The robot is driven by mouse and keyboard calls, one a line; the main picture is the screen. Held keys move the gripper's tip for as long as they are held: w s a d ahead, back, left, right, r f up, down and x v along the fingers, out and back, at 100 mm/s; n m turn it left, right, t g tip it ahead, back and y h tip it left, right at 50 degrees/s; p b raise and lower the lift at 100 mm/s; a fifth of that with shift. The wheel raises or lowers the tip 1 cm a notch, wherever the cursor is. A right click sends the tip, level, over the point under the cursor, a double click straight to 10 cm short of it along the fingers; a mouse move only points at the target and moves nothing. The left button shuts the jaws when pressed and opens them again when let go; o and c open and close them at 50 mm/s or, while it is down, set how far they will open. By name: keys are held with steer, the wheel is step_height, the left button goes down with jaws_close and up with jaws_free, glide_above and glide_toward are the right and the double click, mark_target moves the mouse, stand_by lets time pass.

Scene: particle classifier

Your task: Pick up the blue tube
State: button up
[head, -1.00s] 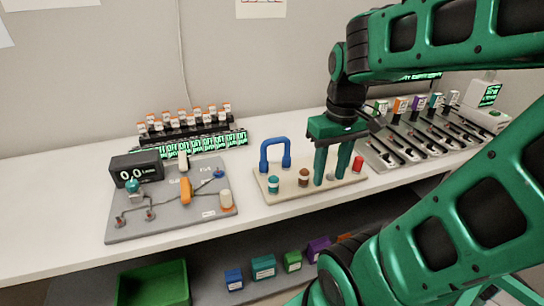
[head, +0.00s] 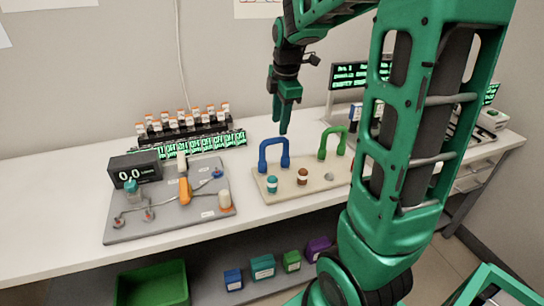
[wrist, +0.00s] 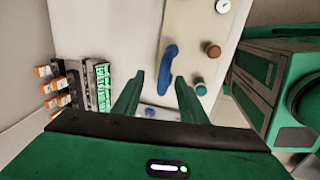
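The blue tube (head: 274,143) is an upside-down U standing upright on the beige board (head: 312,186) in the head view. My gripper (head: 284,130) hangs pointing down just above the tube's top, near its right side. In the wrist view the blue tube (wrist: 168,68) shows nearly end-on, below and between the fingertips. My gripper (wrist: 157,84) is open there, with a finger to each side and nothing held. A similar green tube (head: 332,142) stands to the right on the board.
A teal-capped vial (head: 272,184) and a brown-capped vial (head: 303,176) stand on the board in front of the tube. The grey apparatus board (head: 160,222) lies left, with a vial rack (head: 185,128) behind it. My arm hides the board's right end.

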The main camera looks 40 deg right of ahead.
mark_target(279, 140)
step_height(279, 140, down, 2)
steer(key=shift+w+f, duration=0.15)
steer(key=shift+f, duration=0.05)
steer(key=shift+w+f, duration=0.15)
steer(key=shift+f, duration=2.5)
steer(key=shift+c, duration=0.4)
jaws_close()
